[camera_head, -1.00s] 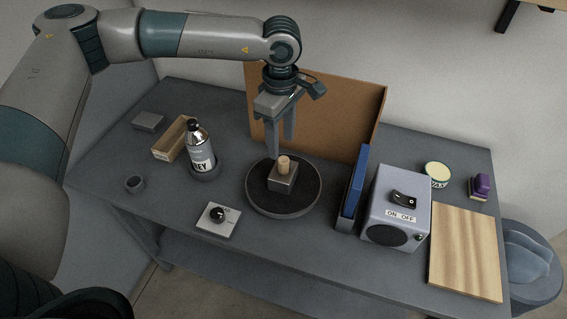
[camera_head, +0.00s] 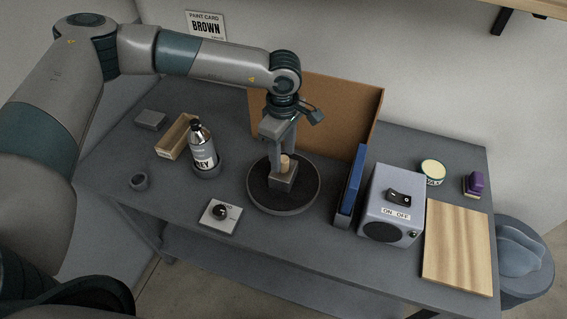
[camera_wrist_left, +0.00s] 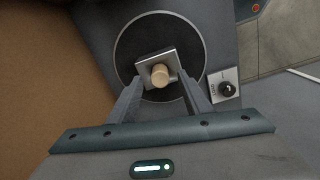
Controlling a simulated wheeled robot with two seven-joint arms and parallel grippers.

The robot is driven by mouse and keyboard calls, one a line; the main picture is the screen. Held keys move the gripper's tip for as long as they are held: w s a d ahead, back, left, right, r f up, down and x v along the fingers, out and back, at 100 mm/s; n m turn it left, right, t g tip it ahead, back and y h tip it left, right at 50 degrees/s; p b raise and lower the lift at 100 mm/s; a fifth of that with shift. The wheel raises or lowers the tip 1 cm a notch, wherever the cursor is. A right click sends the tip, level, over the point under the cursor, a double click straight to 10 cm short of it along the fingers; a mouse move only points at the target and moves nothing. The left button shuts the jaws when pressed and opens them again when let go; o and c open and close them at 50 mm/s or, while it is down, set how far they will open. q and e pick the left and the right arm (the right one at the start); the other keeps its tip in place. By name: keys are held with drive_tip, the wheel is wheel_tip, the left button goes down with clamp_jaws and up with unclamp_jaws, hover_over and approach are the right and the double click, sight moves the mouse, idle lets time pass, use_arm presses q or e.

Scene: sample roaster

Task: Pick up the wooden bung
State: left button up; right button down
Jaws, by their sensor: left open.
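The wooden bung (camera_head: 285,163) is a small pale cylinder standing upright on a grey metal block (camera_head: 284,183). The block sits on a dark round turntable (camera_head: 262,200). My left gripper (camera_head: 283,168) points down at the bung with its fingers apart and empty. In the left wrist view the bung (camera_wrist_left: 159,75) shows on the block (camera_wrist_left: 146,70), just beyond and between the two open fingertips (camera_wrist_left: 158,82). I cannot tell whether a finger touches it. My right gripper is not in view.
A brown board (camera_head: 335,115) stands close behind the turntable. A blue panel (camera_head: 354,180) and a grey switch box (camera_head: 393,205) stand to its right.

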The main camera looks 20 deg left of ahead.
sight(284, 168)
use_arm(q)
drive_tip(key=shift+f+p, duration=0.5)
drive_tip(key=shift+f, duration=0.85)
drive_tip(key=c, duration=1.1)
drive_tip(key=shift+c, duration=0.2)
drive_tip(key=shift+r, duration=0.1)
